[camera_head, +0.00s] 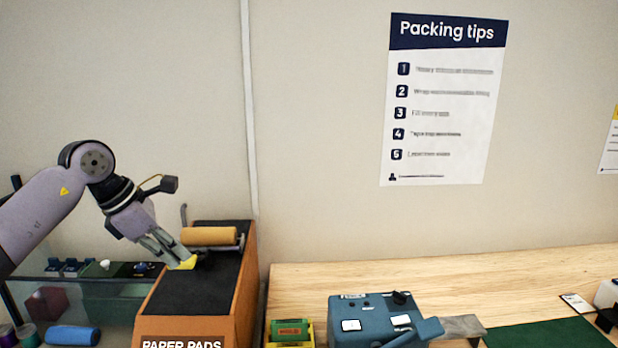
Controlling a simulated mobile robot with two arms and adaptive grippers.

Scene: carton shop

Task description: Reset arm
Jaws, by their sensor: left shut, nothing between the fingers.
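My left arm comes in from the left, and my left gripper (184,262) points down and to the right. Its fingers are shut with nothing held between them. The fingertips show over the black top of an orange-brown stand (244,285) labelled "PAPER PADS". They are just in front of and below a tan roller (209,236) on that stand. I cannot tell whether the fingertips touch the black top. My right gripper is not in view.
A glass-fronted case with dark items (70,266) and a blue roll (73,335) stands at left. A wooden bench (520,262) at right carries a blue machine (360,318), a yellow bin (305,333) and a green mat (545,335). A wall with a poster (443,110) is behind.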

